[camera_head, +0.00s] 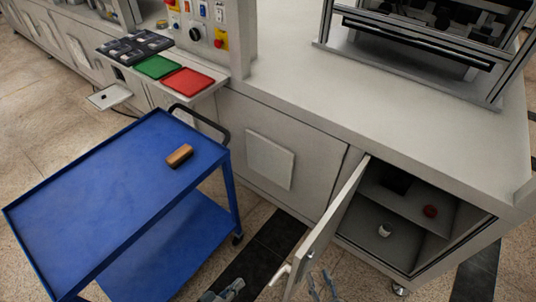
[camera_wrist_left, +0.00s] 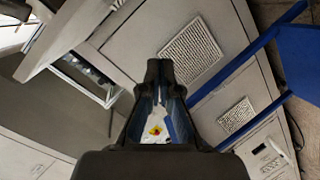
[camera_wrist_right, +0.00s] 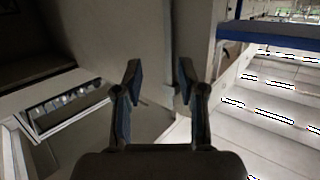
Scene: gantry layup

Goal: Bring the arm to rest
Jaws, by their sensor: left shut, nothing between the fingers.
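My left gripper (camera_head: 224,292) shows at the bottom edge of the head view, left of the open cabinet door. In the left wrist view its fingers (camera_wrist_left: 160,68) come together at the tips with nothing held. My right gripper (camera_head: 322,288) is at the bottom edge, right of the door and in front of the cabinet opening. In the right wrist view its fingers (camera_wrist_right: 158,82) are spread apart and empty. Most of both arms is out of the head view.
The cabinet door (camera_head: 324,232) stands open between my grippers. Inside are a red item (camera_head: 430,211) and a small white item (camera_head: 384,230). A blue cart (camera_head: 105,200) with an orange-brown block (camera_head: 179,155) stands at left. The grey counter (camera_head: 390,115) runs above.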

